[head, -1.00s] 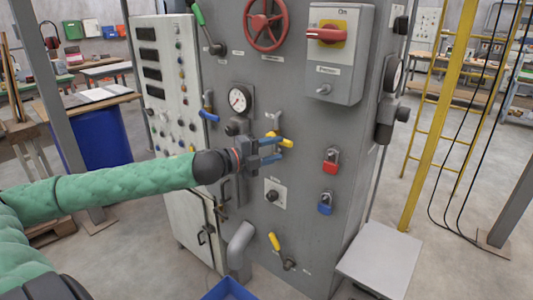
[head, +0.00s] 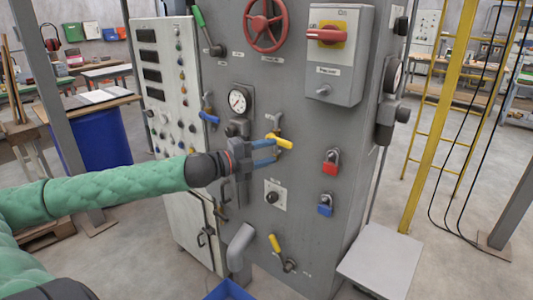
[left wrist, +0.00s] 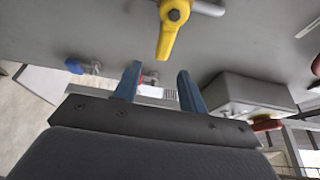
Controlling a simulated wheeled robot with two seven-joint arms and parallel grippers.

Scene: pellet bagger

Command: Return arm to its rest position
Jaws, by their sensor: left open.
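My left gripper (head: 274,152) is open, with its two blue fingers pointing at the grey machine panel (head: 225,68). Nothing is between the fingers. A yellow valve handle (head: 281,142) is just beyond the fingertips in the head view. In the left wrist view the yellow handle (left wrist: 166,32) hangs from its valve ahead of the open fingers (left wrist: 159,78), apart from them. My left arm, in a green sleeve, reaches in from the left. My right gripper is in neither view.
A pressure gauge (head: 238,100), a blue-handled valve (head: 208,116) and a red padlock (head: 331,162) are on the panel near the gripper. A lower yellow-handled valve (head: 275,243) and a grey bent pipe (head: 240,245) stick out below.

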